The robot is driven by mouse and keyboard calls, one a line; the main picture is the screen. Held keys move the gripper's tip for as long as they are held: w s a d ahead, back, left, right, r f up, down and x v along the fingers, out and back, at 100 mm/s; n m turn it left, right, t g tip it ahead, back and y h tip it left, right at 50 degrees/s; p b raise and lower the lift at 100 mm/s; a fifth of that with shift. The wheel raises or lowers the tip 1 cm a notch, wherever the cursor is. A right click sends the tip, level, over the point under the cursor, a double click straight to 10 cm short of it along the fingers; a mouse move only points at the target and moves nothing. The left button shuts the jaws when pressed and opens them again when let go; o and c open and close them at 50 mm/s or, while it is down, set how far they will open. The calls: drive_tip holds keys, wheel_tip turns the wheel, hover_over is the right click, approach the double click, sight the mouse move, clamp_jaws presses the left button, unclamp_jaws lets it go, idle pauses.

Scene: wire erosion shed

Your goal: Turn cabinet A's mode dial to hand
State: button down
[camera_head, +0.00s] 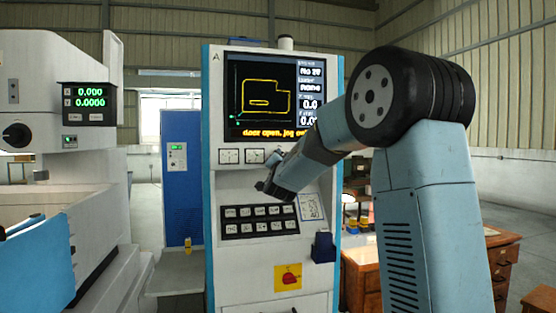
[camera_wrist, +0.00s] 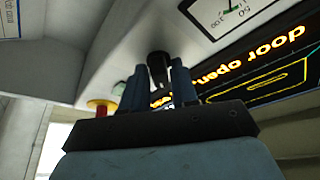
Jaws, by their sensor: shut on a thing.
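Cabinet A (camera_head: 228,188) is a white panel with blue edges and the letter A at its top left. My gripper (camera_head: 266,187) is at the cabinet's front, between the screen and the keypad. In the wrist view, my gripper (camera_wrist: 157,88) is shut on a dark knob, apparently the mode dial (camera_wrist: 158,63), whose end shows between the two fingertips. In the head view the gripper and arm hide the dial. Its pointer and markings cannot be read in either view.
The screen (camera_head: 265,95) reads "door open" and more partly hidden text. Two gauges (camera_head: 242,156) sit below it. A keypad (camera_head: 260,221), a red switch on yellow (camera_head: 289,278) and a blue holder (camera_head: 323,247) are lower. A red button (camera_wrist: 102,106) is near my fingers.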

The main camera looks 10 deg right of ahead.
drive_tip(key=m+g+h, duration=0.1)
drive_tip(key=m, duration=0.2)
drive_tip(key=m+g, duration=0.1)
drive_tip(key=m, duration=0.3)
drive_tip(key=shift+g+h, duration=0.3)
drive_tip(key=shift+h, duration=0.1)
drive_tip(key=shift+m, duration=0.4)
drive_tip(key=shift+d, duration=0.1)
drive_tip(key=c, duration=1.1)
unclamp_jaws()
drive_tip(key=shift+o, duration=0.2)
drive_tip(key=v, duration=1.3)
drive_tip(key=shift+s+a, duration=0.25)
drive_tip(key=shift+s, duration=0.1)
